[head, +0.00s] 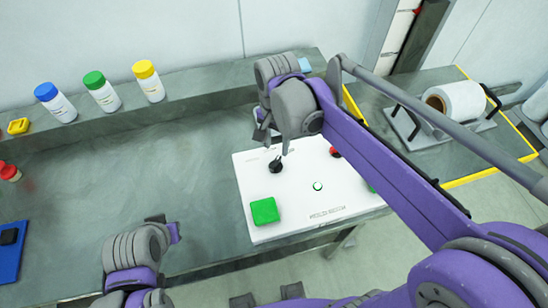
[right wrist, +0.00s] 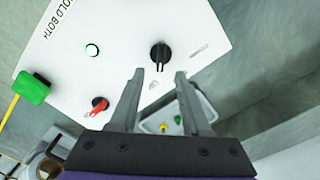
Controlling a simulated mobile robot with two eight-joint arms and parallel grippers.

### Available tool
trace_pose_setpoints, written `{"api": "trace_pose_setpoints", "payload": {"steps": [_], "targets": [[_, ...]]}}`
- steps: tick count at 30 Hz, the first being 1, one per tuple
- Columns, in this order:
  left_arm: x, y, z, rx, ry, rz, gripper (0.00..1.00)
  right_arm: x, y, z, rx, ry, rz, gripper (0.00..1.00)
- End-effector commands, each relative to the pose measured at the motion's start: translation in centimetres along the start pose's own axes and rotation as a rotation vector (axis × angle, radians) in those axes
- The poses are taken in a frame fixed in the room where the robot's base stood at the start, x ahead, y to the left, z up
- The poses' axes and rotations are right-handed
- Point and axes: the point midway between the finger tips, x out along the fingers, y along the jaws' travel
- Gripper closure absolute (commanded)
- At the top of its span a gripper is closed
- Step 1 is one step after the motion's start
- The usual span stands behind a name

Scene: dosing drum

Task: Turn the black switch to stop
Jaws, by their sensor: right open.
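The black switch (head: 276,165) is a round knob on the white panel (head: 298,212), near its left edge. In the right wrist view the black switch (right wrist: 160,52) shows a light pointer mark towards the fingers. My right gripper (head: 268,135) is above the panel's back left part, just behind the switch. In the right wrist view my right gripper (right wrist: 160,74) is open and empty, its two fingertips short of the knob and apart from it. My left gripper (head: 170,228) is low at the left of the panel; its fingers are not clear.
The panel also has a green block (head: 264,211), a ringed white button (head: 318,186) and a red knob (right wrist: 98,105). A tray (right wrist: 205,108) with small coloured items lies beyond the fingers. Bottles (head: 102,94) stand on the back ledge.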

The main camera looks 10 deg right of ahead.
Motion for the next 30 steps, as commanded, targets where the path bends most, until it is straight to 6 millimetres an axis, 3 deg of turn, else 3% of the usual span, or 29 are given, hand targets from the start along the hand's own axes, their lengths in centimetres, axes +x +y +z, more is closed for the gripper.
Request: {"api": "trace_pose_setpoints", "payload": {"steps": [6, 12, 24, 30], "targets": [[0.3, 0.0, 0.4, 0.0, -0.004, 0.0, 1.0, 4.4, 0.0, 0.0, 0.0, 0.0, 0.0, 0.53], [0.5, 0.0, 0.6, 0.0, -0.005, 0.0, 1.0, 6.9, 0.0, 0.0, -0.001, 0.0, 0.0, 0.53], [0.5, 0.0, 0.6, 0.0, -0.005, 0.0, 1.0, 7.6, 0.0, 0.0, -0.001, 0.001, -0.001, 0.53], [0.5, 0.0, 0.6, 0.0, -0.005, 0.0, 1.0, 7.6, 0.0, 0.0, -0.001, 0.0, -0.001, 0.89]]}}
